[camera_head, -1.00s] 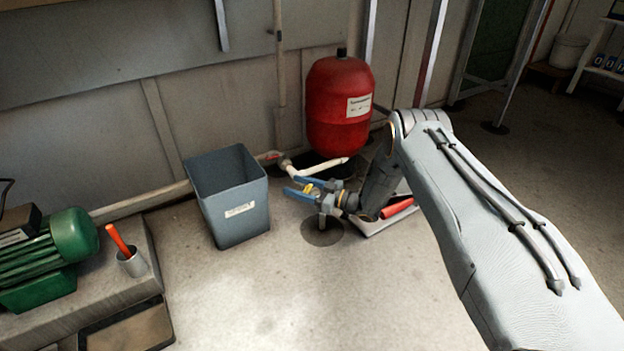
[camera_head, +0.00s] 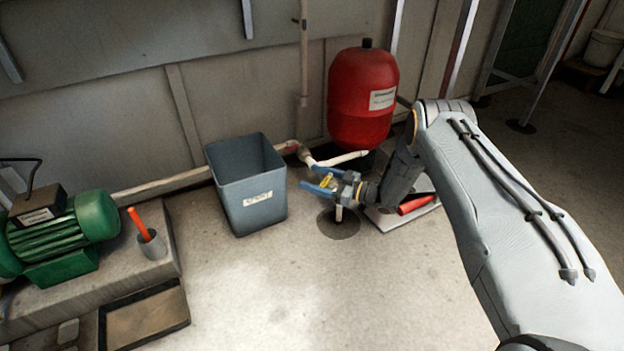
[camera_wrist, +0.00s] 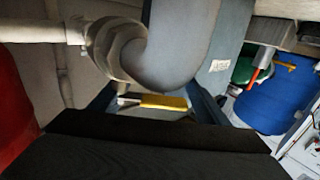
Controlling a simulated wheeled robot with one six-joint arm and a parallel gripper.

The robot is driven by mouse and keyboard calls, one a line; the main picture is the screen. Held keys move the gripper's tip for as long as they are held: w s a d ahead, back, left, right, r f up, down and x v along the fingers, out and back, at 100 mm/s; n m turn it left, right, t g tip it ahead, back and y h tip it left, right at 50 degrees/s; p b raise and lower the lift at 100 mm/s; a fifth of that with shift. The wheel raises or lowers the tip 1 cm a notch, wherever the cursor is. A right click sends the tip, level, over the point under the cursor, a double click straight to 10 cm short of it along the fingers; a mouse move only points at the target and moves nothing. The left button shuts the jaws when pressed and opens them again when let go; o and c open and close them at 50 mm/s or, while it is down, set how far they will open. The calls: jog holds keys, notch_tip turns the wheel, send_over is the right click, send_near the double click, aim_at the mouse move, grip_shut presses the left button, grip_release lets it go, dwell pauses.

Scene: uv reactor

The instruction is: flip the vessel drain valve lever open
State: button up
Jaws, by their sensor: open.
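The drain valve lever has a yellow handle (camera_wrist: 163,102) on a short metal stem. In the wrist view it lies crosswise in front of my gripper, below a thick grey pipe elbow (camera_wrist: 180,45). In the head view the yellow lever (camera_head: 327,181) shows between the blue fingers of my gripper (camera_head: 319,184). The gripper is open, with one finger on each side of the lever. I cannot tell whether either finger touches it. The red vessel (camera_head: 362,98) stands just behind. The valve body is largely hidden by the pipe and gripper.
A grey bin (camera_head: 247,184) stands left of the gripper. A white pipe (camera_head: 341,159) runs behind it. A floor drain (camera_head: 338,223) is below, with a red-handled thing (camera_head: 416,204) on a tray to its right. A green motor (camera_head: 62,235) stands at left. Open floor lies in front.

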aim_at(328, 182)
jog(key=p+v, duration=0.2)
jog(key=v, duration=0.4)
jog(key=shift+d+r, duration=0.1)
jog(key=shift+d, duration=0.05)
jog(key=shift+p+v, duration=0.45)
jog(key=shift+v, duration=0.3)
jog(key=shift+s, duration=0.1)
